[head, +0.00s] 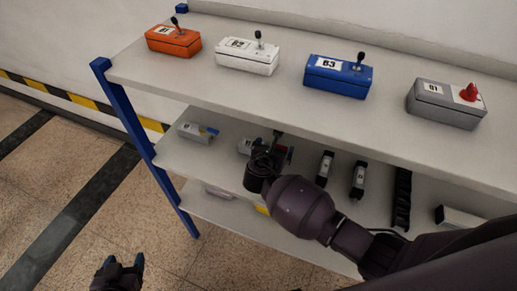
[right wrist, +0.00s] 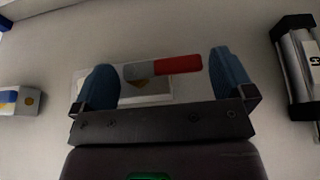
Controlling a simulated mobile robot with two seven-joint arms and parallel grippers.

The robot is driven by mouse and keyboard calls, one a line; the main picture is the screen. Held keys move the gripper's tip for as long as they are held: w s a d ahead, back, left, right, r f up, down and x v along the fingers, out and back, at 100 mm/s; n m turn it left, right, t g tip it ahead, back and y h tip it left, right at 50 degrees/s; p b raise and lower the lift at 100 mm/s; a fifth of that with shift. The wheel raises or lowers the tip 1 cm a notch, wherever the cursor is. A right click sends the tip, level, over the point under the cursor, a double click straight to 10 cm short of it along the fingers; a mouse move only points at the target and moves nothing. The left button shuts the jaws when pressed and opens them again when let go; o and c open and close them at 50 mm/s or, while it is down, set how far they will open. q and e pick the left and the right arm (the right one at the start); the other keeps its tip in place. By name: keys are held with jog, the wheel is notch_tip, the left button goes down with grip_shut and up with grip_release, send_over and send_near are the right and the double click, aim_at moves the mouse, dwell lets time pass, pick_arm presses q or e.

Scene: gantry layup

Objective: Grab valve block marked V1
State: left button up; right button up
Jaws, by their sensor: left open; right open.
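On the middle shelf, a pale block with a grey and red top part (right wrist: 178,66) lies between the fingers of my right gripper (right wrist: 160,85) in the right wrist view. Those fingers are open around it, and I cannot tell whether they touch it. In the head view my right gripper (head: 270,150) hides most of this block, whose pale left end (head: 244,146) shows. A similar grey block with blue and yellow (head: 198,131) lies further left; it also shows in the right wrist view (right wrist: 18,102). I cannot read V1 on either. My left gripper (head: 120,272) is open, low over the floor.
The top shelf (head: 215,80) carries orange B1 (head: 172,41), white B2 (head: 247,57), blue B3 (head: 337,77) and a grey box (head: 445,104). Black-and-silver cylinders (head: 325,168) (right wrist: 300,70) lie right of my right gripper. A blue post (head: 135,130) bounds the shelf's left end.

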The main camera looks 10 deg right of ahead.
jog(key=shift+r, duration=0.1)
jog(key=c, duration=0.9)
